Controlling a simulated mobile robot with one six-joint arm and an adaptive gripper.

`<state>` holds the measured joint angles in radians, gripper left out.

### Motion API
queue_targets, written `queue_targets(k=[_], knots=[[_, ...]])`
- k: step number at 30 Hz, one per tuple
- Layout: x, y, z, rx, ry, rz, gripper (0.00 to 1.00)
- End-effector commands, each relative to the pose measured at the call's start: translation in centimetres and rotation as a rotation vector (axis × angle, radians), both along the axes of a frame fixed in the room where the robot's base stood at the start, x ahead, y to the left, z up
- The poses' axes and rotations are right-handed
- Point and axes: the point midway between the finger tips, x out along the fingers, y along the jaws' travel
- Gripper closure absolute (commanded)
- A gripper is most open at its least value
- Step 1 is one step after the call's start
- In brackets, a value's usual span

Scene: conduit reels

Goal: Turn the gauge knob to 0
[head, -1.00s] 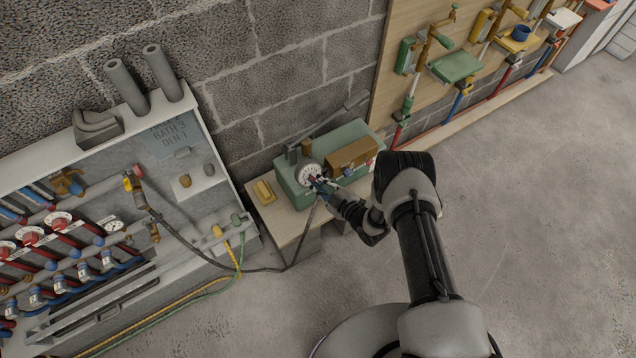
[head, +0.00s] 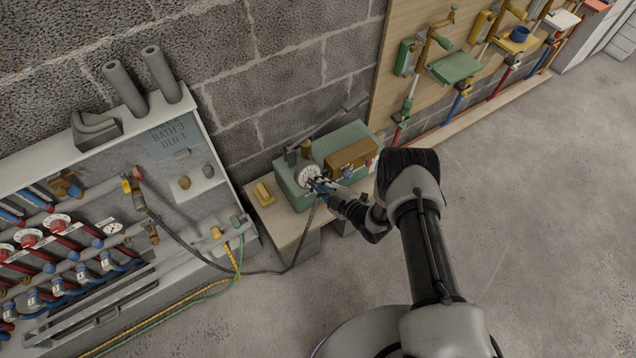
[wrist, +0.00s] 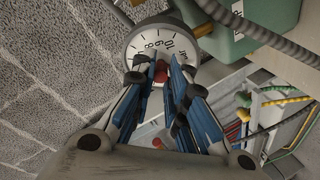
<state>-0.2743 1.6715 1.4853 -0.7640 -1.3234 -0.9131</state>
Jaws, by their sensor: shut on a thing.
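The gauge is a round white dial (head: 307,174) with black numbers on the front of a green box (head: 345,138). In the wrist view the dial (wrist: 150,42) shows 6, 8 and 10 along its visible rim. The rest of its face is hidden behind my fingers. A red knob (wrist: 161,72) at the dial's lower middle sits between my fingertips. My gripper (head: 319,186), also in the wrist view (wrist: 163,70), is shut on the knob, with its blue-sided fingers either side of it. The pointer and exact reading cannot be made out.
The green box stands on a small bench (head: 285,222) against the block wall, with a yellow block (head: 263,192) beside it. A dark hose (head: 301,243) hangs in front. A pipe panel (head: 225,190) stands at left. Open floor lies at right.

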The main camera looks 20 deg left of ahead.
Motion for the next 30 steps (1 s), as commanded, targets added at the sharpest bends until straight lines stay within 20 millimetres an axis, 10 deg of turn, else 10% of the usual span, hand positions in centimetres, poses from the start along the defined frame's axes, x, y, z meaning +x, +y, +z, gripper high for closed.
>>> queue_targets(k=[20,30], knots=[[-0.1,-0.2,0.0,0.0,0.001,-0.001,0.66],[-2.7,-5.0,1.4,0.0,0.005,-0.006,0.66]])
